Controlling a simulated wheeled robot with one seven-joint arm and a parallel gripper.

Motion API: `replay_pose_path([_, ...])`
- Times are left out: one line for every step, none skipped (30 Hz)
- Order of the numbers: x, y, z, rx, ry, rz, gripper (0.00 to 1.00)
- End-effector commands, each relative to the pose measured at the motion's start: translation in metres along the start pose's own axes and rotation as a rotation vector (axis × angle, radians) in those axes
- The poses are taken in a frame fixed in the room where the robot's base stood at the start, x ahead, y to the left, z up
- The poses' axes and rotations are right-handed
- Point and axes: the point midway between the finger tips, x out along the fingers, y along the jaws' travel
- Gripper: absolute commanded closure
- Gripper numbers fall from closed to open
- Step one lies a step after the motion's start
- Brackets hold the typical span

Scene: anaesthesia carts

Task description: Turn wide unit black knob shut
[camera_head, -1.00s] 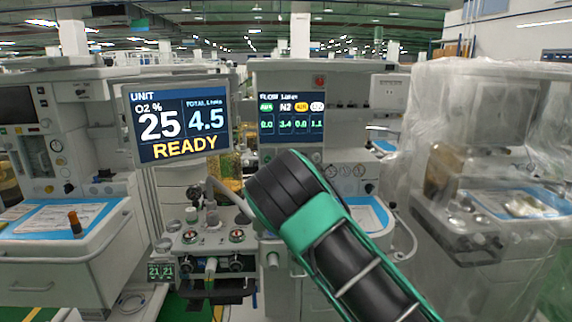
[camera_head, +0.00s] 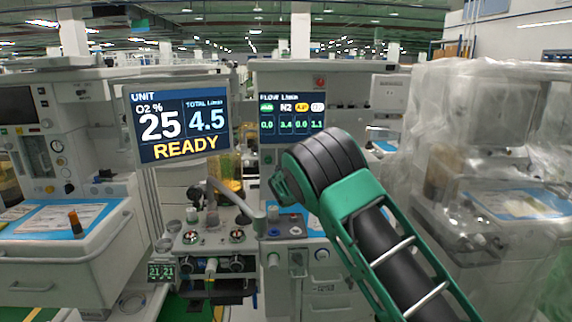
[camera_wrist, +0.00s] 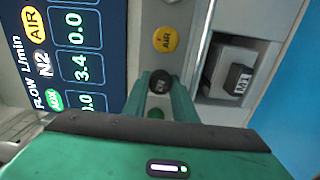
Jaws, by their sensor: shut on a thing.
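The black knob (camera_wrist: 160,82), marked N2, sits on the grey panel beside the flow screen in the wrist view. My gripper (camera_wrist: 161,84) has its two green fingers on either side of this knob, shut on it. The flow screen (camera_wrist: 68,45) shows 3.4 for N2 in the wrist view. The same screen (camera_head: 291,116) in the head view reads 0.0, 3.4, 0.0 and 1.1. In the head view my arm hides the knob and my fingertips.
A yellow AIR knob (camera_wrist: 165,39) and a green knob (camera_wrist: 155,113) flank the black knob closely. The left screen (camera_head: 178,122) reads O2 25, total 4.5, READY. A plastic-covered cart (camera_head: 480,160) stands at right.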

Motion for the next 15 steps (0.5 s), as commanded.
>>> replay_pose_path([0.0002,-0.0036,0.0073,0.041,-0.012,-0.007,0.98])
replay_pose_path([0.0001,-0.0040,0.0071,0.068,-0.011,-0.007,0.98])
replay_pose_path([0.0002,-0.0043,0.0074,0.106,-0.012,-0.008,0.98])
replay_pose_path([0.0003,-0.0045,0.0079,0.134,-0.012,-0.008,0.98])
replay_pose_path([0.0003,-0.0048,0.0076,0.164,-0.012,-0.008,0.98])
replay_pose_path([0.0002,-0.0050,0.0074,0.202,-0.012,-0.008,0.98])
replay_pose_path([0.0002,-0.0050,0.0075,0.229,-0.012,-0.008,0.98])
replay_pose_path([0.0002,-0.0052,0.0075,0.258,-0.012,-0.008,0.98])
replay_pose_path([0.0003,-0.0051,0.0081,0.295,-0.013,-0.007,0.98])
replay_pose_path([0.0002,-0.0051,0.0082,0.324,-0.014,-0.007,0.98])
replay_pose_path([0.0001,-0.0052,0.0078,0.353,-0.013,-0.007,0.98])
replay_pose_path([0.0001,-0.0052,0.0079,0.390,-0.014,-0.007,0.98])
replay_pose_path([0.0002,-0.0053,0.0082,0.418,-0.014,-0.007,0.98])
replay_pose_path([0.0002,-0.0056,0.0082,0.447,-0.015,-0.008,0.98])
replay_pose_path([0.0002,-0.0057,0.0083,0.485,-0.015,-0.008,0.98])
